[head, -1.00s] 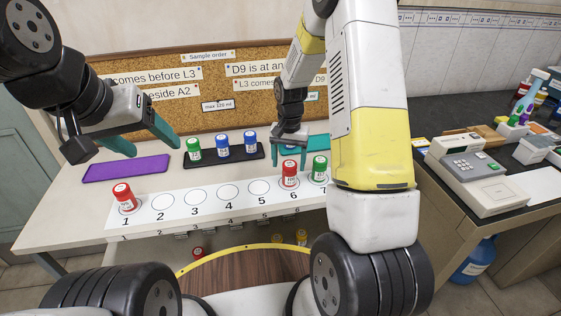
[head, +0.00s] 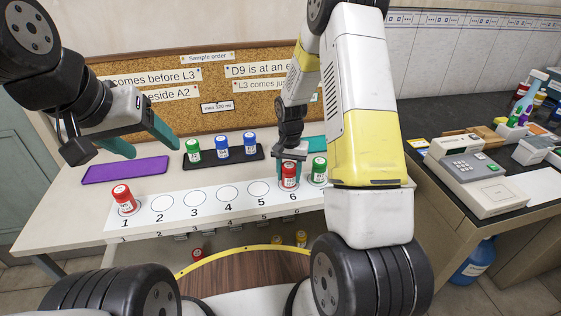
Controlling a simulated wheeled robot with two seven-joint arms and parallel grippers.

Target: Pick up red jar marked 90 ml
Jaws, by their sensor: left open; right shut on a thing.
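A red jar (head: 289,177) stands on the numbered strip (head: 210,216) at circle 6. My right gripper (head: 289,168) is lowered over it and shut on it, with fingers at its sides. Another red jar (head: 123,198) stands at circle 1, with no gripper near it. The labels are too small to read, so I cannot tell which is marked 90 ml. My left gripper (head: 145,138) is open and empty, above the table's left side behind the strip.
A green jar (head: 319,168) stands close to the right of the held jar. A black tray (head: 225,160) behind the strip holds a green jar (head: 193,150) and two blue jars (head: 236,146). A purple mat (head: 125,169) is bare. Circles 2 to 5 are empty.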

